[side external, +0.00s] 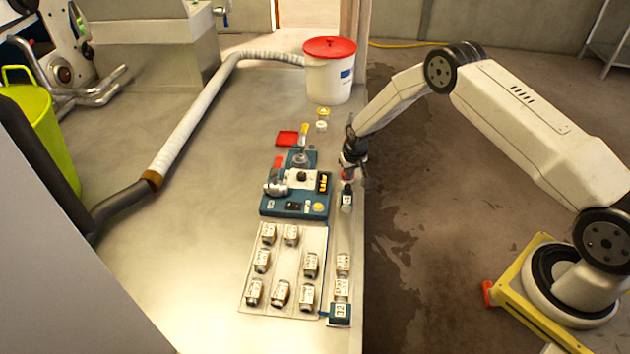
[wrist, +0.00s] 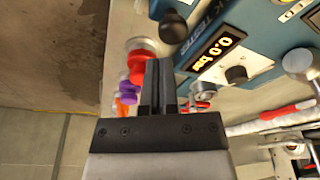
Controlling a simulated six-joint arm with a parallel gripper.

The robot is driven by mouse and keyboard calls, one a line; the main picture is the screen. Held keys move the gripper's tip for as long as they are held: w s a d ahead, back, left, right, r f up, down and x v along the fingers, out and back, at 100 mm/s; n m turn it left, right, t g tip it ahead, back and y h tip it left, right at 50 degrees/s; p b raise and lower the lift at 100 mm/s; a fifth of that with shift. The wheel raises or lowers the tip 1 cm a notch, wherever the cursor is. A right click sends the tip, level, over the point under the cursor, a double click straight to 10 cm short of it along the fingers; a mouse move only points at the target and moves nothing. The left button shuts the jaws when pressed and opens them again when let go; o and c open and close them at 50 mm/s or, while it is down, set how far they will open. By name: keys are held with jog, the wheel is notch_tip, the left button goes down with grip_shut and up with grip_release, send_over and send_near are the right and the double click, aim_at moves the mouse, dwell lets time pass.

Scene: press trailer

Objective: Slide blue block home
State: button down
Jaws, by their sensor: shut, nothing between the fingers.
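A small blue block (side external: 347,197) with a pale label stands on a narrow pale strip (side external: 345,235) along the table's right edge. Another blue labelled piece (side external: 340,314) sits at the near end of this strip; I cannot tell which of the two is the task's block. My gripper (side external: 350,172) is shut and empty, pointing down just beyond the far block; I cannot tell whether it touches it. In the wrist view, my shut fingers (wrist: 160,64) are beside a dark round knob (wrist: 173,27) on a blue part at the top.
Two labelled jars (side external: 343,265) stand on the strip between the blue pieces. A tray (side external: 248,296) of several jars lies to the left. A blue press unit (side external: 268,207) with a display (wrist: 215,50) reading 0.0 bar is beside the gripper. A white bucket (side external: 330,80) stands behind.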

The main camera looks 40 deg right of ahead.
jog(key=shift+f, duration=0.15)
jog(key=shift+f, duration=0.35)
jog(key=shift+f, duration=0.25)
jog(key=shift+f, duration=0.35)
jog(key=shift+f, duration=0.15)
